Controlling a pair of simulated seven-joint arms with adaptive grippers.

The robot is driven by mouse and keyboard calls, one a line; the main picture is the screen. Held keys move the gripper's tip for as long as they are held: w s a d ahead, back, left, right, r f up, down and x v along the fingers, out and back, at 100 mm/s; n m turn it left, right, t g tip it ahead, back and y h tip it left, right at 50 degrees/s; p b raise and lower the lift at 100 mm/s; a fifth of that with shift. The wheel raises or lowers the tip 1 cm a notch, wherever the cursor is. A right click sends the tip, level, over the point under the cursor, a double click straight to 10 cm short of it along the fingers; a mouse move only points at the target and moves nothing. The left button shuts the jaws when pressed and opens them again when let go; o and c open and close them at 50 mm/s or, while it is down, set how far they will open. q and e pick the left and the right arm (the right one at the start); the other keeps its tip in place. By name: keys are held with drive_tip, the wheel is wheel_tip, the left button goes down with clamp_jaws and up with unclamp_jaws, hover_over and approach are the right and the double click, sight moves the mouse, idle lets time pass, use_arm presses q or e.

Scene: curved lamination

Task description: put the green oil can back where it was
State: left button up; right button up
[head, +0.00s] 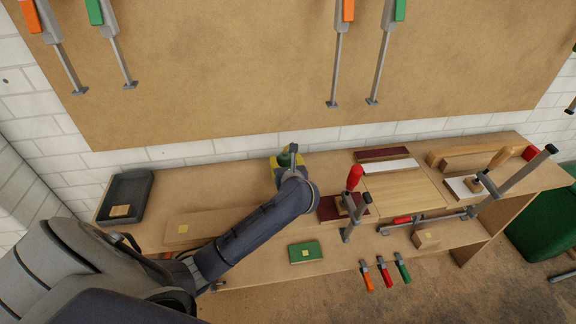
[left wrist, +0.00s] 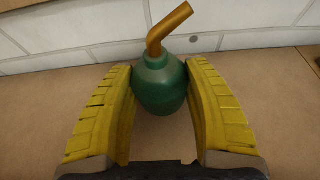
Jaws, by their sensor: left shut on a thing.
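The green oil can (left wrist: 160,83) has a round body and a bent brass-coloured spout. It is upright between the yellow finger pads of my left gripper (left wrist: 162,98), which is shut on it. In the head view the can (head: 286,158) shows only in part behind my left gripper (head: 287,163), at the back of the bench near the white brick wall. I cannot tell whether its base touches the bench top. My right gripper is not in view.
A dark grey tray (head: 113,207) stands at the bench's left end. Right of my gripper are a clamp with a red handle (head: 354,177), a maroon strip (head: 384,154), a pale wood panel (head: 404,190) and another clamp (head: 520,172). A green box (head: 306,256) lies lower down.

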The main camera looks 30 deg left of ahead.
use_arm(q)
drive_tip(key=shift+f, duration=0.6)
drive_tip(key=shift+f, duration=0.15)
drive_tip(key=o, duration=1.2)
drive_tip(key=shift+c, duration=0.2)
drive_tip(key=shift+d+r, duration=0.1)
drive_tip(key=shift+r, duration=0.1)
drive_tip(key=v, duration=1.2)
drive_tip(key=shift+f, duration=0.1)
